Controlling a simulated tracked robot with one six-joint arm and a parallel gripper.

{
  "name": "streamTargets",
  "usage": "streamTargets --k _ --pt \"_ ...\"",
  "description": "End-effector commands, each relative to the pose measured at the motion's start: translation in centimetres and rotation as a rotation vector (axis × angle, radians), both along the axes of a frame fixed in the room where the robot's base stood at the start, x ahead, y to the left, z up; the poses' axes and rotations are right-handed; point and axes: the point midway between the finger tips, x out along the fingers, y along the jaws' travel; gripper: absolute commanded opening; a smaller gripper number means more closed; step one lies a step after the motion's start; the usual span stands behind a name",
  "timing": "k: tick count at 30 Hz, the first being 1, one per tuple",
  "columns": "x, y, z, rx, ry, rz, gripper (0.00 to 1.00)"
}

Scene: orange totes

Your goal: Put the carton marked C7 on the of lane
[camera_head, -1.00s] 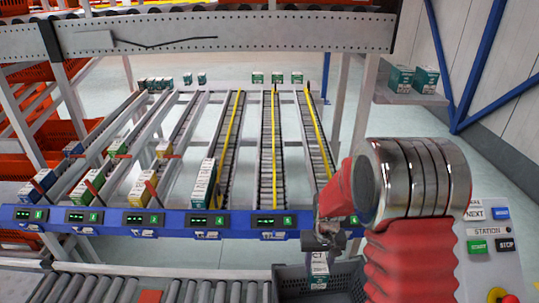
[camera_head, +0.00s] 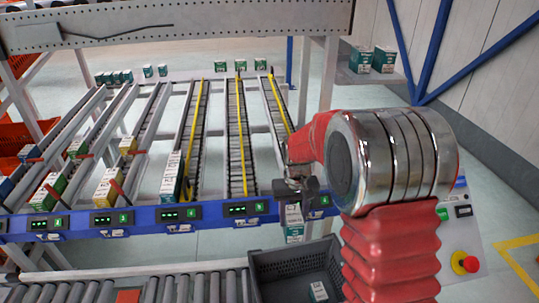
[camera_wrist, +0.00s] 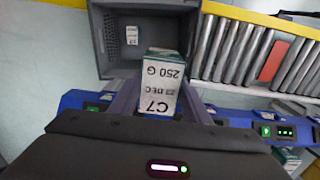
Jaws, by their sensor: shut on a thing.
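My gripper (camera_head: 296,188) is shut on a white and teal carton (camera_head: 294,222). In the wrist view the carton (camera_wrist: 160,84) shows "C7" and "250 G" in print upside down to the camera, between the two fingers. It hangs above the dark grey tote (camera_head: 268,262), in front of the blue lane rail (camera_head: 160,217). A white and teal carton (camera_head: 171,178) stands at the front of one lane. The lane directly behind my gripper is partly hidden by my arm.
Another small carton (camera_head: 319,290) lies in the tote, also seen in the wrist view (camera_wrist: 132,35). A roller conveyor (camera_head: 190,287) runs left of the tote. Yellow and green cartons stand on lanes at left. A control panel with a red button (camera_head: 464,262) stands at right.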

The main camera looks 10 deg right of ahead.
Motion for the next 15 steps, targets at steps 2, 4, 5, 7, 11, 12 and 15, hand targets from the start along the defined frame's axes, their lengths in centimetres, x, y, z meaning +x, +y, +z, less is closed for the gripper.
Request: streamTargets --k 2,4,5,7,11,12,15 --pt "-0.6 0.0 -2.4 0.000 0.008 0.000 0.14" --pt "-1.1 0.0 -4.7 0.000 0.008 0.000 0.14" --pt "-1.4 0.0 -5.7 0.000 0.009 0.000 0.14" --pt "-2.1 0.0 -8.0 0.000 0.008 0.000 0.14" --pt "-3.2 0.0 -11.3 0.000 0.006 0.000 0.14" --pt "-3.4 0.0 -11.9 0.000 0.004 0.000 0.14" --pt "-3.8 0.0 -12.7 0.000 0.001 0.000 0.14"
